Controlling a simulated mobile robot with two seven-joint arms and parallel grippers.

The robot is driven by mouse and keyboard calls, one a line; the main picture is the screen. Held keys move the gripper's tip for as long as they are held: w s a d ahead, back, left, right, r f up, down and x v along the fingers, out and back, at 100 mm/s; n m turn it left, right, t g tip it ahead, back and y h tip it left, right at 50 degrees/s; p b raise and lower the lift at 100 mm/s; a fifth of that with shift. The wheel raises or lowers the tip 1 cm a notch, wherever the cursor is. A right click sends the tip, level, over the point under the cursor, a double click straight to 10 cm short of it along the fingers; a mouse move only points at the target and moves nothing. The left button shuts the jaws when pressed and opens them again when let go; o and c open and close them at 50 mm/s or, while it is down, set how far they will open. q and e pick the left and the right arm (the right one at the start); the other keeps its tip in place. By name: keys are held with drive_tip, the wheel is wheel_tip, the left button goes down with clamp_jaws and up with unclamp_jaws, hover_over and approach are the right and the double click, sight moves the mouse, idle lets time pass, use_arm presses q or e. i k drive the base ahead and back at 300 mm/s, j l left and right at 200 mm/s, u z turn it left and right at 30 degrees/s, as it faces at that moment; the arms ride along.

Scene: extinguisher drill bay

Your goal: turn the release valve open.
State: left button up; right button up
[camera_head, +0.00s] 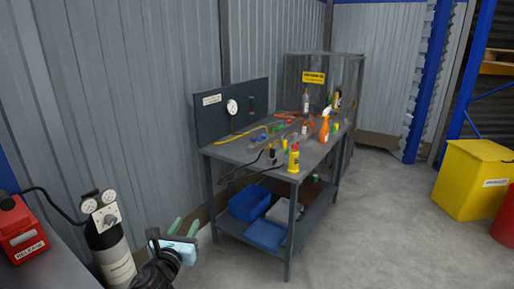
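A red box labelled RELEASE (25,240) sits on a grey surface at the lower left edge, partly cut off by the frame. A black knob-like part (7,201) is on its top, and a black hose runs from there toward a cylinder (113,258) with two round gauges and a pale plate with a grey knob (109,218). I cannot tell whether the valve is open or shut. My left gripper (184,227) is at the bottom, right of the cylinder and apart from it. Its two pale green fingers stand apart with nothing visible between them. My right gripper is out of view.
A grey workbench (232,152) with tools, bottles and a gauge panel stands in the middle. Blue bins (250,203) are on its lower shelf. A yellow bin (474,180) and a red container (505,220) stand at right. The floor between is clear.

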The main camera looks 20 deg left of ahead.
sight(24, 237)
drive_tip(key=i, duration=1.3)
drive_tip(key=i+u, duration=0.1)
drive_tip(key=u, duration=2)
